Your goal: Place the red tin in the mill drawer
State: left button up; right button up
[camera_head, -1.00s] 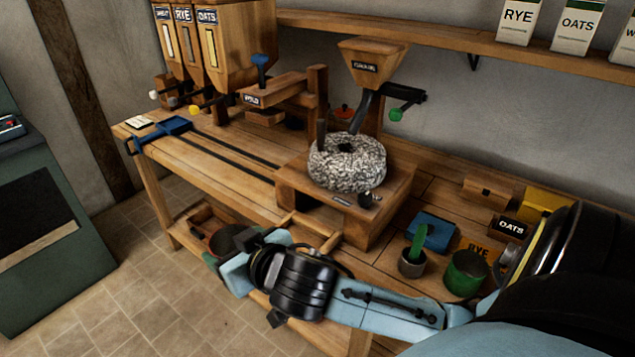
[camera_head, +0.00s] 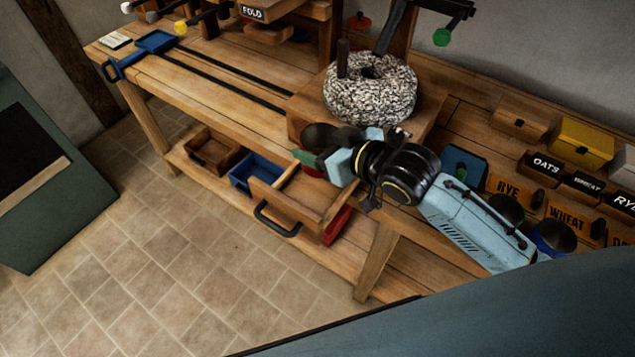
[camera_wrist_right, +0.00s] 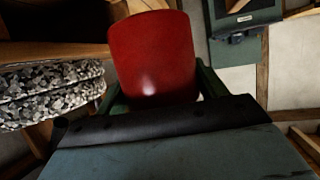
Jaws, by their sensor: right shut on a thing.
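My right gripper (camera_head: 322,162) is shut on the red tin (camera_wrist_right: 152,58). In the wrist view the tin sits between the green fingers. The mill drawer (camera_head: 288,207), wooden with a black handle, is pulled out at the bench front. The tin is above and behind the drawer's front panel in the picture, close to the mill base; its exact height over the drawer is unclear. My arm hides part of the drawer. My left gripper is not in view.
The pale speckled millstone (camera_head: 370,92) sits just behind my gripper; it also shows in the wrist view (camera_wrist_right: 45,90). A blue bin (camera_head: 255,172) and a red bin (camera_head: 338,225) stand on the lower shelf. Labelled boxes (camera_head: 545,165) crowd the bench's right. The floor ahead is clear.

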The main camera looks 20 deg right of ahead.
jog(key=shift+w+a+r+n+g+y, duration=0.1)
jog(key=shift+w+a+n+g+y, duration=0.35)
jog(key=shift+n+y, duration=0.25)
jog(key=shift+w+a, duration=0.1)
jog(key=shift+w, duration=0.05)
send_over(314, 189)
notch_tip(314, 189, down, 6)
jog(key=shift+f+b, duration=0.15)
jog(key=shift+b, duration=0.15)
jog(key=shift+f+b, duration=0.35)
jog(key=shift+f, duration=1.5)
jog(key=shift+f, duration=0.15)
jog(key=o, duration=1)
